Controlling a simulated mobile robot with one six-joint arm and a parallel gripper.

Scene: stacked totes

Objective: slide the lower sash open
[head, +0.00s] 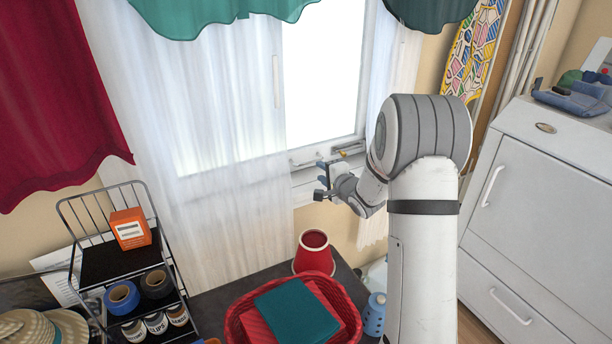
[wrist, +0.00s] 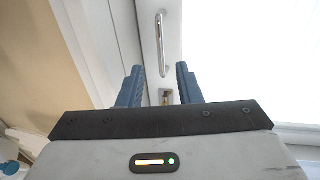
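The window's lower sash (head: 320,152) is a white frame with bright glass, partly behind a sheer curtain. The handle appears beyond the gap between the fingertips; I see no contact. In the head view, my gripper (head: 323,180) is just below the sash's bottom rail, and my arm hides part of the window's right side.
A sheer white curtain (head: 225,200) hangs left of my gripper. Below are a red basket (head: 237,322) with folded cloths, a red cup (head: 313,254) and a blue holder (head: 375,314). A wire rack (head: 72,222) stands left, a white cabinet (head: 540,190) right.

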